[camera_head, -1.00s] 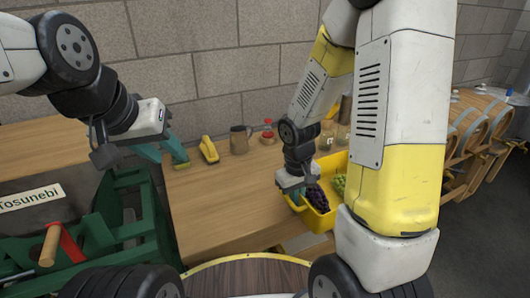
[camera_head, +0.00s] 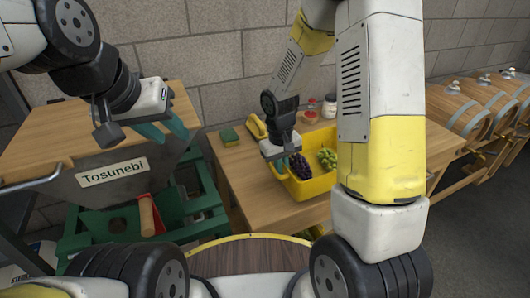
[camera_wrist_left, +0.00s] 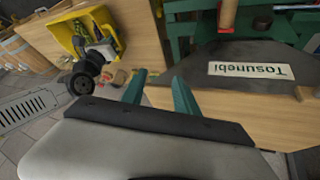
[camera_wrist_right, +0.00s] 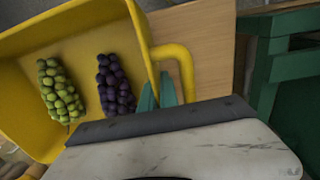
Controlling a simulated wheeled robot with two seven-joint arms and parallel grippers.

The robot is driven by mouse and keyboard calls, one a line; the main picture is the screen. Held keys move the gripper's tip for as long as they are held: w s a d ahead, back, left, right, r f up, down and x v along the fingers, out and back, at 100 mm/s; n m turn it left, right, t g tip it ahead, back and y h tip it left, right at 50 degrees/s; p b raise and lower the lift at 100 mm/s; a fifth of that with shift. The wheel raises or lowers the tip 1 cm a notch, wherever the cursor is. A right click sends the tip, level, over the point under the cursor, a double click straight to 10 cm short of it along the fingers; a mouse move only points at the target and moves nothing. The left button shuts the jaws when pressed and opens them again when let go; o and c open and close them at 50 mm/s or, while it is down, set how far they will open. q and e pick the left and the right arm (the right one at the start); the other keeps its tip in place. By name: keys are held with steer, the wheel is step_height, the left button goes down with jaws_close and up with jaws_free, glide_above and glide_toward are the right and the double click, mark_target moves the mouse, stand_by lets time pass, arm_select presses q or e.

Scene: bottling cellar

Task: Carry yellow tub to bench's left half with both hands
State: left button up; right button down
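The yellow tub (camera_head: 318,185) is at the front of the wooden bench (camera_head: 233,160), with dark and green grapes inside. I cannot tell whether it rests on the top or hangs just above it. My right gripper (camera_head: 281,160) is at the tub's left end. In the right wrist view its fingers (camera_wrist_right: 158,92) are close together at the tub wall, beside the yellow handle (camera_wrist_right: 187,70), and seem shut on the tub; the exact grip is hidden. My left gripper (camera_head: 167,130) is open and empty, away from the tub; its fingers (camera_wrist_left: 160,92) stand apart.

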steer(key=w+a, duration=0.1)
steer(key=w, duration=0.1)
steer(key=w+a, duration=0.4)
steer(key=shift+w+a+f, duration=0.1)
steer(key=shift+a+f, duration=0.05)
steer(key=shift+f, duration=0.25)
steer(key=shift+w+a+f, duration=0.1)
steer(key=shift+f, duration=1.75)
steer(key=c, duration=1.6)
jaws_free()
step_height(320, 180, up, 12)
steer(key=s+d+r+m+t+y, duration=0.1)
steer(key=s+d+r, duration=0.25)
steer(key=r, duration=0.25)
steer(key=s+d+r+m+t+y, duration=0.1)
steer(key=s+d+r, duration=0.1)
steer(key=s+r, duration=0.4)
steer(key=s+d+r+t, duration=0.1)
steer(key=s+r, duration=0.1)
steer(key=s, duration=0.2)
steer(key=s+d+r+m+t, duration=0.1)
steer(key=s+r, duration=0.1)
steer(key=s, duration=0.2)
steer(key=s+d+r+t+y, duration=0.1)
steer(key=s+d+r+t, duration=0.1)
steer(key=s, duration=0.2)
steer(key=shift+s+r, duration=0.25)
steer(key=shift+r, duration=0.1)
